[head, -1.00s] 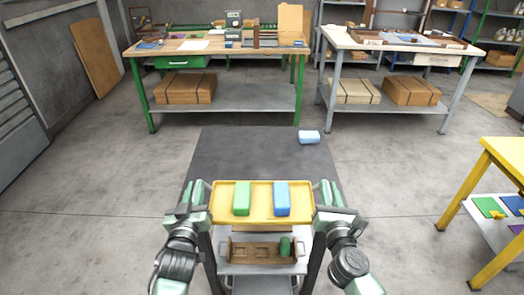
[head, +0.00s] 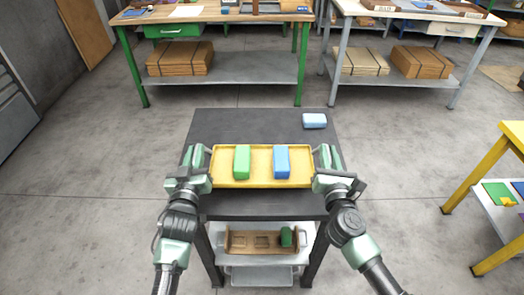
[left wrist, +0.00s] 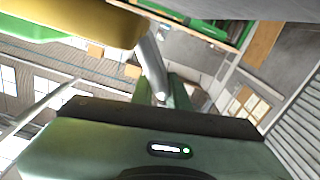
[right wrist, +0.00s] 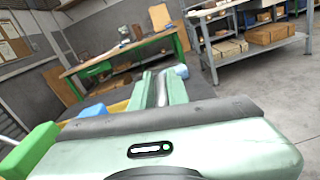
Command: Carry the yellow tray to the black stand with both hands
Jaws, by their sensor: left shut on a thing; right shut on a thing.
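The yellow tray (head: 218,179) is level in the head view, over the near half of the black stand's (head: 240,125) dark top. I cannot tell whether it touches the top. A green block (head: 242,161) and a blue block (head: 281,161) stand on it, apart. My left gripper (head: 204,160) is shut on the tray's left end, and my right gripper (head: 322,160) on its right end. The tray's yellow edge also shows in the left wrist view (left wrist: 95,22) and the right wrist view (right wrist: 116,108). The fingertips' contact is partly hidden.
A wooden holder (head: 258,242) with a green piece sits on a lower shelf. A yellow-framed table (head: 490,165) stands at right. Two workbenches (head: 225,95) (head: 400,75) stand behind, across open floor.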

